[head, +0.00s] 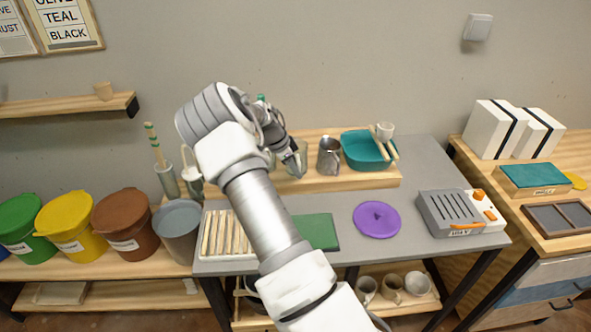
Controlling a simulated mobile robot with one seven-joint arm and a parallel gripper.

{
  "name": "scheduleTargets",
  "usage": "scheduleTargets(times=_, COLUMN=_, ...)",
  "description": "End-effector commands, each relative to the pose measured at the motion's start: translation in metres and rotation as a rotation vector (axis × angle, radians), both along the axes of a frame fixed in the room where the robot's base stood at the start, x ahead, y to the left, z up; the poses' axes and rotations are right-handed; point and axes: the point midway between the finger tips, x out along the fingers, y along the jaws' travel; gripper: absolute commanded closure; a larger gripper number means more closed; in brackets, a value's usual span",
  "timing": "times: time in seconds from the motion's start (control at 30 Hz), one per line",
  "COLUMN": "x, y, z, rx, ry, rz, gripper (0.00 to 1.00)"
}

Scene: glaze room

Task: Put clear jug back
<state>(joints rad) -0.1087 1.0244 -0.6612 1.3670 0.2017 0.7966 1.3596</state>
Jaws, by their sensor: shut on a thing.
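My gripper (297,171) is at the wooden riser shelf (350,182) at the back of the grey table, pointing down and to the right. It is shut on what looks like the clear jug (302,154), a pale see-through shape beside the fingers. My gripper and wrist hide much of it, and I cannot tell whether its base touches the riser. A steel jug (329,155) stands upright on the riser just to the right. Another pale vessel is partly hidden behind my wrist.
A teal basin (366,150) with wooden tools and a small cup (385,131) is at the riser's right. A purple disc (377,220), green mat (317,232) and grey device (460,212) lie in front. A grey bucket (178,230) stands at left.

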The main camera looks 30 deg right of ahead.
Motion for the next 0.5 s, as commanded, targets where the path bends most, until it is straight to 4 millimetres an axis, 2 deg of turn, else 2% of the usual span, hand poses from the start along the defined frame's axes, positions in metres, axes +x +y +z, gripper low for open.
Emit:
scheduleTargets(times=0.37, x=0.0003, y=-0.0006, z=-0.0051, rx=-0.001, ry=-0.002, rz=0.0, gripper=1.0)
scheduleTargets(times=0.4, x=0.0001, y=-0.0004, z=-0.0034, rx=-0.001, ry=-0.002, rz=0.001, gripper=0.79)
scheduleTargets(times=0.5, x=0.0001, y=-0.0005, z=-0.0034, rx=-0.001, ry=-0.001, rz=0.0, gripper=0.61)
